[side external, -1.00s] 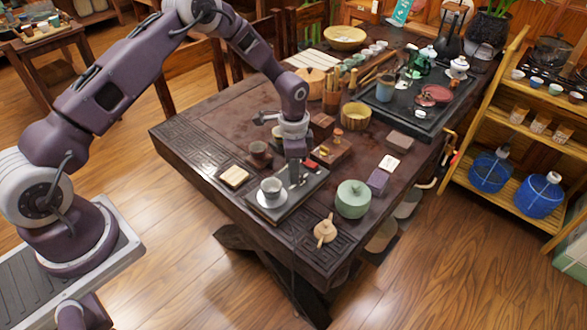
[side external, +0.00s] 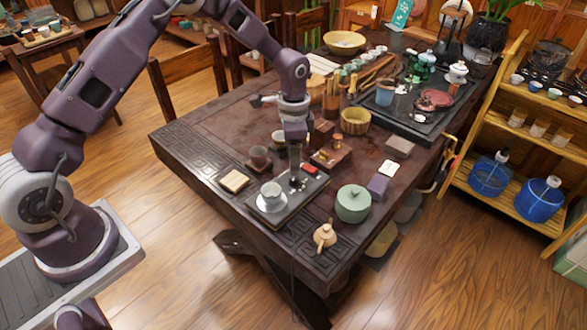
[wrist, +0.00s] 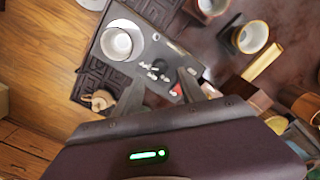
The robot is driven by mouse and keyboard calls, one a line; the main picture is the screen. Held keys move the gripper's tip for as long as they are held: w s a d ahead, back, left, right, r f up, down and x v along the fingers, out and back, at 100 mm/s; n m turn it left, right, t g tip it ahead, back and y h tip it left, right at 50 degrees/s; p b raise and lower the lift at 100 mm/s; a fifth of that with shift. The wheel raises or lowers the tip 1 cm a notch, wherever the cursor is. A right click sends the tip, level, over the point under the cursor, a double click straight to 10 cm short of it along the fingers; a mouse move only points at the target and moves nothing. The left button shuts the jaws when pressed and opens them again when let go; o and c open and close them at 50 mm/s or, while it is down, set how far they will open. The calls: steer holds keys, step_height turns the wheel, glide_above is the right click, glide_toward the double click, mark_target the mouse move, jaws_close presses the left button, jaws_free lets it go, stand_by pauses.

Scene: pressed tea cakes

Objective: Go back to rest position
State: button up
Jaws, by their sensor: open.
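My gripper (side external: 295,170) hangs pointing down over the dark tray near the front of the carved tea table (side external: 215,125). In the wrist view my gripper's two fingers (wrist: 160,92) are spread apart with nothing held between them. The dark tray (side external: 290,205) carries a white cup (side external: 271,189) on a saucer, a red piece (side external: 310,168) and several small pale pieces. The pale pieces (wrist: 155,70) lie on the tray below the fingers in the wrist view. The fingertips look a little above the tray; the exact gap is hard to tell.
A brown cup (side external: 259,157) and wooden box (side external: 330,153) are close behind. Bamboo holders and a yellow bowl (side external: 355,120) stand farther back.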

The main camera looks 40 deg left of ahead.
steer(key=shift+r, duration=0.5)
steer(key=shift+r, duration=0.35)
steer(key=s+r+n+t, duration=0.15)
steer(key=s+r, duration=0.35)
steer(key=r, duration=0.5)
steer(key=s+r+n+t, duration=0.1)
steer(key=s+r+n, duration=0.1)
steer(key=s+r, duration=0.6)
steer(key=s+r+n+t, duration=0.1)
steer(key=s+r+n, duration=0.1)
steer(key=s, duration=0.7)
steer(key=s+r+n+t, duration=0.2)
steer(key=s+r, duration=0.3)
steer(key=s, duration=0.4)
steer(key=shift+s+d+r+n, duration=0.15)
steer(key=shift+s+r+n, duration=0.1)
steer(key=shift+s+n, duration=0.15)
